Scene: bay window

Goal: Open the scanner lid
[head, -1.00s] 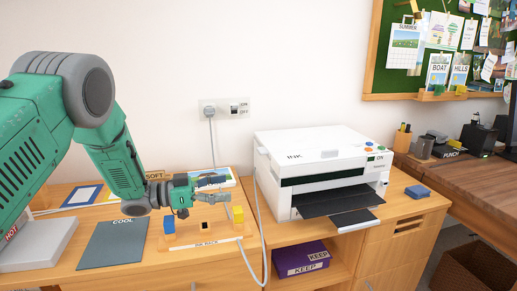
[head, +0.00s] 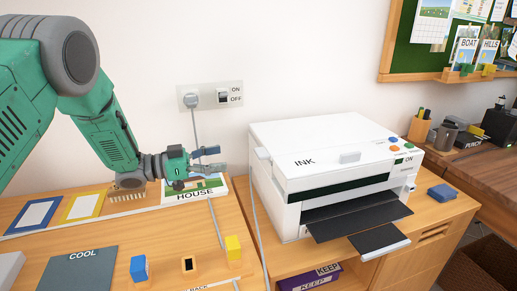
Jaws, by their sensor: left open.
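The white printer-scanner (head: 345,205) stands on the wooden cabinet right of centre. Its flat lid (head: 318,143) is marked INK, lies closed, and has a small grey tab (head: 350,157) near its front edge. Dark trays stick out at the front. My left gripper (head: 218,159) is open and empty, to the left of the printer, above the HOUSE picture card and apart from the lid. Its fingers point right, toward the printer's left side. My right gripper is not in view.
A wall socket with an ON/OFF switch (head: 223,97) has a cord hanging beside the printer's left side. Blue (head: 139,268) and yellow (head: 234,248) blocks stand on the left desk. A blue block (head: 441,192) lies right of the printer. A purple KEEP box (head: 309,281) sits below.

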